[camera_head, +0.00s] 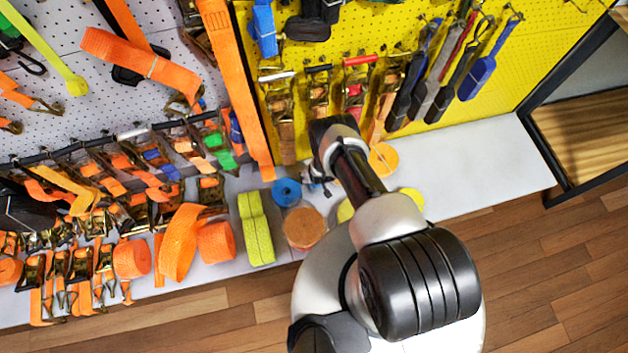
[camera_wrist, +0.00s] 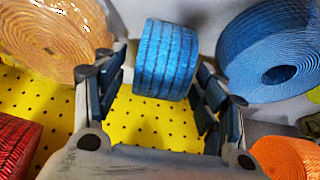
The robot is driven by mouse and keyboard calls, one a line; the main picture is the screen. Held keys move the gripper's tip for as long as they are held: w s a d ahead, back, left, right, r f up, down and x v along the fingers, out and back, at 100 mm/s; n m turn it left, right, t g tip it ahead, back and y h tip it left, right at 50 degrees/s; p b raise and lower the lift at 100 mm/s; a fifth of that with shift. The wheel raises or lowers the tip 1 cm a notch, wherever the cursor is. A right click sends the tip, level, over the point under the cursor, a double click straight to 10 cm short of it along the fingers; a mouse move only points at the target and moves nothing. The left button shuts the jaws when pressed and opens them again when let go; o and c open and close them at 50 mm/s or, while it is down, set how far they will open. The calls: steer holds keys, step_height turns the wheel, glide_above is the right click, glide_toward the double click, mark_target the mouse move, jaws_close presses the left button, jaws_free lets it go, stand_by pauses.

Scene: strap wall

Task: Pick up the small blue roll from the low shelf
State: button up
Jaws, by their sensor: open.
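The small blue roll (camera_wrist: 165,58) is in the upper middle of the wrist view, between the two fingers of my gripper (camera_wrist: 160,88). The fingers are open on either side of it; whether either pad touches it I cannot tell. In the head view my arm hides this roll and most of my gripper, which is low at the shelf (camera_head: 468,172). A larger blue roll (camera_wrist: 272,52) lies right of the fingers in the wrist view. It appears to be the blue roll (camera_head: 286,192) left of my gripper in the head view.
An orange roll (camera_wrist: 48,38) is close to the left finger; it seems to be the one right of my arm (camera_head: 383,158). A brown-orange roll (camera_head: 304,228) and a yellow-green strap (camera_head: 256,228) are on the left. Straps hang from the yellow pegboard (camera_head: 480,115). The shelf's right end is clear.

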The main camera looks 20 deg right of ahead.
steer(key=shift+w, duration=0.1)
steer(key=c, duration=1.2)
